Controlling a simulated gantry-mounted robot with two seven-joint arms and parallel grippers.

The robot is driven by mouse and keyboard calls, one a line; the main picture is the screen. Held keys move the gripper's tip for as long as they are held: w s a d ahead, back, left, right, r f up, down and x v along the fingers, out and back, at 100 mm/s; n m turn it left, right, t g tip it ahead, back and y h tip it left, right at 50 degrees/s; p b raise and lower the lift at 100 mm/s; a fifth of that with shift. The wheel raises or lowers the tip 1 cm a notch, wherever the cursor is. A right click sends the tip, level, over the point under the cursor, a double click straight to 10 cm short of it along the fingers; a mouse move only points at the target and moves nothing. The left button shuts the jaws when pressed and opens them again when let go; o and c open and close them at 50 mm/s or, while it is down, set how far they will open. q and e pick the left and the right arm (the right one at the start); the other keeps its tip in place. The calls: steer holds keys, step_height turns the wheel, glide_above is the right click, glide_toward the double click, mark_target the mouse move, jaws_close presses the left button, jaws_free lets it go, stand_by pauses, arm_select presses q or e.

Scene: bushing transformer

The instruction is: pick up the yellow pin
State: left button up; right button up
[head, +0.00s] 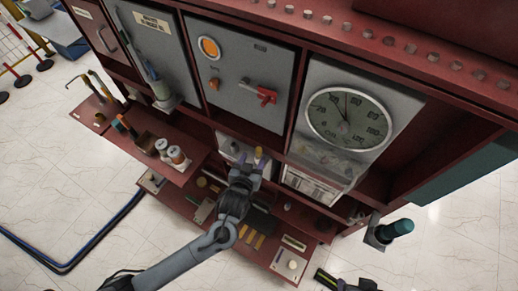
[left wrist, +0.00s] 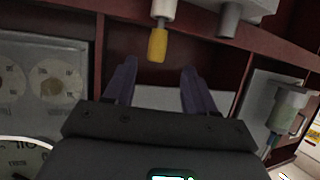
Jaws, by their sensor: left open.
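The yellow pin (left wrist: 157,44) shows in the left wrist view at the top middle, below a pale cylindrical holder and touching it. In the head view the pin (head: 259,152) is a small yellow spot at the cabinet, just beyond my left gripper (head: 251,166). My left gripper (left wrist: 159,82) is open. In the left wrist view its two dark purple fingers stand apart, one on each side below the pin, with nothing between them. The pin is not gripped.
The dark red cabinet holds a panel with a red switch (head: 264,95) and a round dial (head: 348,118). A shelf at left carries cylinders (head: 172,152) and small parts. A lower shelf lies under my left arm. A teal cylinder (head: 396,229) sticks out at right.

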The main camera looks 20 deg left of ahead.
mark_target(260, 148)
arm_select(q)
steer(key=shift+d+f+p+x, duration=0.1)
steer(key=shift+d+p+x, duration=0.05)
steer(key=shift+x, duration=2.1)
steer(key=shift+d+f+p+x, duration=0.15)
steer(key=shift+x, duration=2.1)
steer(key=shift+s, duration=0.1)
jaws_close()
